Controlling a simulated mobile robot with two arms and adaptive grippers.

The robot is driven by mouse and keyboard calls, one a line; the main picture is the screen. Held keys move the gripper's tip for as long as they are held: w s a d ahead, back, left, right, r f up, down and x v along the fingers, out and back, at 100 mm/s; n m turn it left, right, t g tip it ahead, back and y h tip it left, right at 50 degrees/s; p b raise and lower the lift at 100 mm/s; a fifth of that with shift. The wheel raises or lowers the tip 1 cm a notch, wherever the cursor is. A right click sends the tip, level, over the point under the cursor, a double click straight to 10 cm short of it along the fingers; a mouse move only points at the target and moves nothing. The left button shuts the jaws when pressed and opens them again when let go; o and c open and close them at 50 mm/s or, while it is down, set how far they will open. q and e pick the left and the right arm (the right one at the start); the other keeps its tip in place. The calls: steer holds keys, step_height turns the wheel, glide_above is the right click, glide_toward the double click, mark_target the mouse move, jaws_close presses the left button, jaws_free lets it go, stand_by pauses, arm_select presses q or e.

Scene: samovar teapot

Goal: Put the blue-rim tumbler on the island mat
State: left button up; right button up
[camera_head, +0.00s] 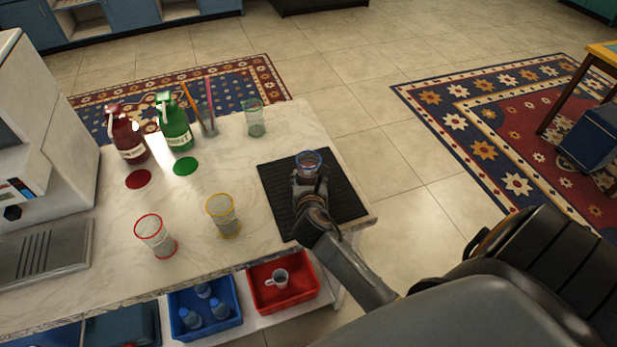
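The blue-rim tumbler (308,160) is a clear glass with a blue rim, upright over the far part of the black ribbed island mat (278,190). My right gripper (309,176) is at the tumbler's near side, with its fingers around it; it looks shut on the glass. The gripper hides the tumbler's lower part, so I cannot tell whether its base touches the mat. My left gripper is not in view.
A yellow-rim tumbler (224,217), a red-rim tumbler (156,237) and a green glass (256,119) stand on the counter. Red (127,140) and green (175,125) bottles stand at the back left. Blue (205,308) and red (283,284) bins sit below the front edge.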

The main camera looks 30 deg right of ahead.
steer(key=shift+f, duration=0.1)
steer(key=o, duration=1.3)
steer(key=shift+c, duration=0.2)
steer(key=shift+s+r, duration=0.15)
steer(key=shift+r, duration=0.05)
steer(key=v, duration=1.1)
steer(key=shift+s+a+r+b, duration=0.15)
steer(key=shift+s+a+b, duration=0.05)
steer(key=shift+s+b, duration=0.1)
